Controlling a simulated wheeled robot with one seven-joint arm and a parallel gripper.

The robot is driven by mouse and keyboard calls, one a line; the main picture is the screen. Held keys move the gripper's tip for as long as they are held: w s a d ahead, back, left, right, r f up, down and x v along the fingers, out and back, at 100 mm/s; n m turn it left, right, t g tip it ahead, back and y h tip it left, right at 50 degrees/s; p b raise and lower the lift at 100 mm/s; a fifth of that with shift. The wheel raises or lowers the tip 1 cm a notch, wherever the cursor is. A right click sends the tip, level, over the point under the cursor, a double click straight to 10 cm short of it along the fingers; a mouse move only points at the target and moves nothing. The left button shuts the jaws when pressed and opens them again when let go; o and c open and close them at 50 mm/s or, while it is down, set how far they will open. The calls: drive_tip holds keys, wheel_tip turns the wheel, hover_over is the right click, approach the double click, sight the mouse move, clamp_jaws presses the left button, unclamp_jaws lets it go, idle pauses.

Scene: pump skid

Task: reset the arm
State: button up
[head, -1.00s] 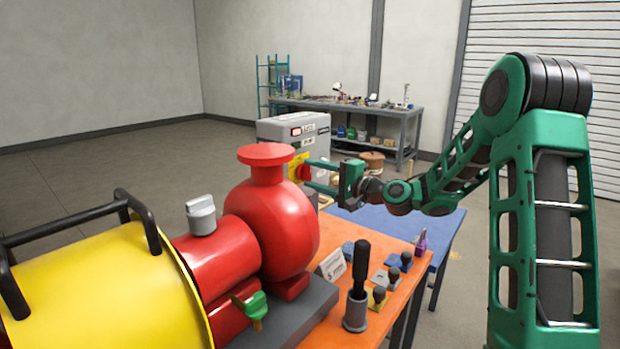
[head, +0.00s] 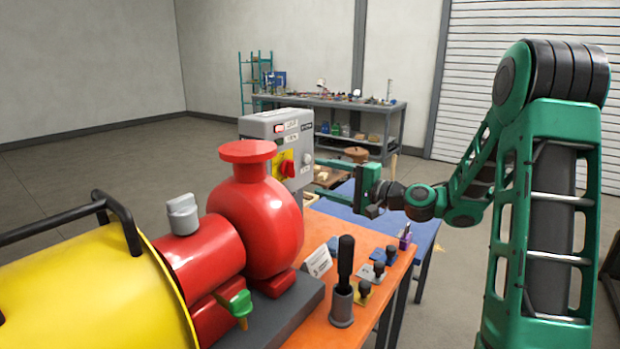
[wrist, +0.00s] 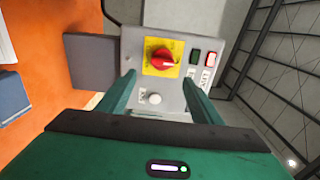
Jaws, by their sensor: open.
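My arm is green and black and reaches in from the right of the head view. My gripper (head: 321,177) is open and empty, its two green fingers pointing left at the grey control box (head: 262,125). The fingers also show in the wrist view (wrist: 160,88), spread apart in front of the box face. A red rotary knob on a yellow plate (head: 287,167) is on that face; in the wrist view the red knob (wrist: 162,60) lies beyond the fingertips, apart from them. A white round button (wrist: 154,98) shows between the fingers.
A red pump (head: 255,225) and yellow motor cover (head: 110,290) fill the left front. Stamp-like pieces (head: 378,268) and a black-handled tool in a grey cup (head: 342,295) stand on the orange bench top (head: 318,333). A workbench (head: 385,115) stands behind. Floor right of the bench is clear.

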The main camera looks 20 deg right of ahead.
drive_tip(key=shift+v, duration=0.85)
drive_tip(key=s+f+n+g+h, duration=0.5)
drive_tip(key=s+f+n+g, duration=0.15)
drive_tip(key=s+f, duration=0.55)
drive_tip(key=s+d+m+g+h, duration=0.1)
drive_tip(key=s+d+g, duration=0.3)
drive_tip(key=s, duration=1.1)
drive_tip(key=s+d+m+g+h, duration=0.1)
drive_tip(key=s+d+g+h, duration=0.3)
drive_tip(key=s, duration=1.1)
drive_tip(key=shift+d, duration=0.95)
drive_tip(key=shift+f, duration=0.1)
